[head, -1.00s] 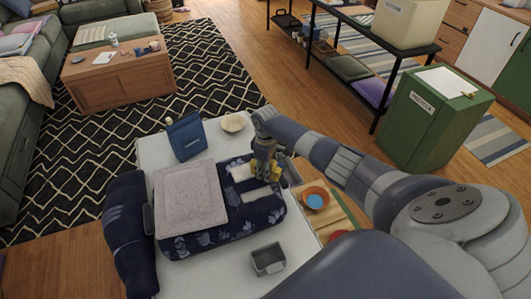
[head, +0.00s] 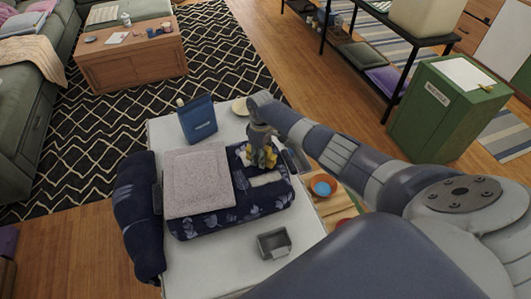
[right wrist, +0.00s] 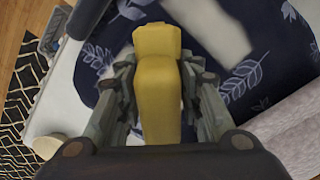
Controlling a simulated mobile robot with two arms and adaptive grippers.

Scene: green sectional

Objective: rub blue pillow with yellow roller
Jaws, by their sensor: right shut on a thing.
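The blue pillow (head: 262,204), navy with pale leaf prints, lies on a white table. My right gripper (head: 262,157) is over its far right part, shut on the yellow roller (right wrist: 158,88). The roller's far end points at the pillow in the right wrist view; whether it touches the cloth I cannot tell. A whitish patch (head: 265,179) lies on the pillow on the near side of the gripper, and it also shows in the right wrist view (right wrist: 212,28). A greyish-pink folded cloth (head: 198,182) covers the pillow's left part. My left gripper does not show.
On the white table (head: 210,262) stand a blue bag (head: 198,120), a cream bowl (head: 240,106) and a small grey tray (head: 274,244). A navy rolled cushion (head: 139,212) hangs at the left edge. An orange-and-blue bowl (head: 322,186) sits to the right.

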